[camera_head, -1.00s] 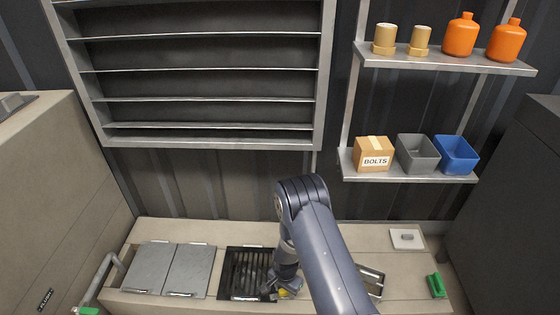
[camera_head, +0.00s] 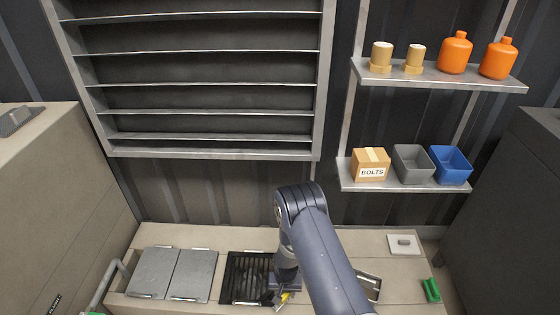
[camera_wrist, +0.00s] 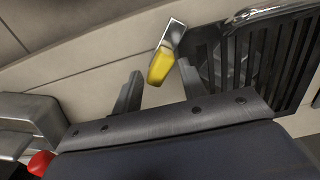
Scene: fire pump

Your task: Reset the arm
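My gripper (camera_wrist: 160,88) is open in the wrist view, its two dark fingers apart. A small yellow-handled object with a pale metal end (camera_wrist: 161,66) lies just beyond the fingertips, beside the dark grate, and is not held. It also shows as a small yellow spot (camera_head: 285,297) by my gripper in the head view. My arm reaches down over the counter there, so part of the gripper is hidden in that view.
The counter (camera_head: 215,236) bears two grey lids (camera_head: 172,274), a dark grate (camera_head: 244,278), a metal frame (camera_head: 369,284), a white plate (camera_head: 404,244) and a green object (camera_head: 431,290). Above are an empty rack (camera_head: 205,95) and shelves with a bolts box (camera_head: 370,164) and bins. A red knob (camera_wrist: 40,163) shows lower left.

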